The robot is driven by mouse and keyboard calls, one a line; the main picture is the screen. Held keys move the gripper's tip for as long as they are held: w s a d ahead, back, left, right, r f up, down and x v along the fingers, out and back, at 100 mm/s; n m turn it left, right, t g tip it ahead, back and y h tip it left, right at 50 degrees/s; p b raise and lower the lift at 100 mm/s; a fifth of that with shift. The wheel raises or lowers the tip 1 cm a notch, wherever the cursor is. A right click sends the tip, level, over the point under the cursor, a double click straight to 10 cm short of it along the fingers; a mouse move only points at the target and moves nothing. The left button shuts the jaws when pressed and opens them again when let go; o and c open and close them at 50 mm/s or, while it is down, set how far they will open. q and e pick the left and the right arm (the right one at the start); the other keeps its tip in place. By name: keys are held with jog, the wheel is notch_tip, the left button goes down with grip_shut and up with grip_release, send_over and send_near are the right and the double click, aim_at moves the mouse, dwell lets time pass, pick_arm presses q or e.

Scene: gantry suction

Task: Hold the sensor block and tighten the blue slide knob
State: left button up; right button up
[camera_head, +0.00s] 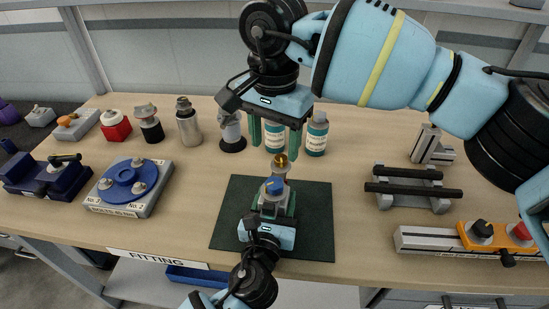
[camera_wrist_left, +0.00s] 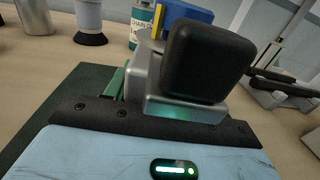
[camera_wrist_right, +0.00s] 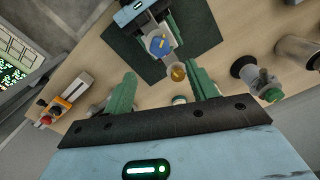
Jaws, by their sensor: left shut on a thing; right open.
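The grey sensor block (camera_head: 272,207) stands over the dark green mat (camera_head: 316,215), partly hidden by my left gripper (camera_head: 276,201), which is shut on it from the near side. In the left wrist view its silver body (camera_wrist_left: 165,108) shows behind a black rounded piece (camera_wrist_left: 210,62). The blue knob (camera_head: 275,186) sits on top of the block, and shows in the right wrist view (camera_wrist_right: 159,46). A brass-coloured round part (camera_head: 281,160) is just beyond it. My right gripper (camera_head: 275,145) is open and empty, above and beyond the knob, fingers pointing down.
Bottles (camera_head: 317,134) and a dark-based canister (camera_head: 231,133) stand behind the mat. A blue round fixture (camera_head: 127,180) is at left. A grey stand with black bars (camera_head: 412,188) and an orange slide rail (camera_head: 480,238) are at right. Bare table lies between mat and stand.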

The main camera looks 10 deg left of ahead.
jog(key=shift+r, duration=1.3)
pick_arm(q)
jog(key=o, duration=1.7)
jog(key=s, duration=0.8)
jog(key=s+a, duration=0.1)
jog(key=s, duration=0.3)
